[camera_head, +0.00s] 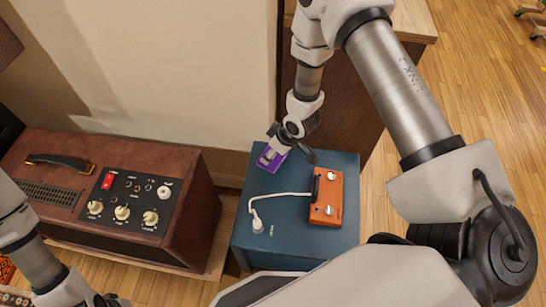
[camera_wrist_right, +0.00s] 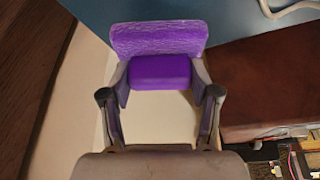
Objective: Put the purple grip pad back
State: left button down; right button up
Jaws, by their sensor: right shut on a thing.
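The purple grip pad (camera_head: 268,160) is at the far left corner of the blue box top. In the right wrist view the pad (camera_wrist_right: 160,68) shows a textured flat plate with a raised block facing me. My right gripper (camera_head: 283,143) is shut on the pad, with one finger on each side of the block in the wrist view (camera_wrist_right: 160,95). Whether the pad touches the blue surface, I cannot tell. My left arm comes in at the lower left of the head view; its fingertips are not clearly shown.
The blue box (camera_head: 285,248) carries an orange pedal (camera_head: 327,198) with a white cable and plug (camera_head: 257,224). A brown amplifier (camera_head: 185,205) with knobs stands to the left. A wall is behind, and a wooden cabinet (camera_head: 350,110) stands behind right. Wood floor is free at right.

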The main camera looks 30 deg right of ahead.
jog(key=shift+f+b, duration=0.4)
jog(key=shift+f, duration=1.3)
jog(key=shift+f, duration=0.1)
jog(key=o, duration=1.5)
jog(key=shift+c, duration=0.2)
jog(key=p+v, duration=0.3)
jog(key=v, duration=0.9)
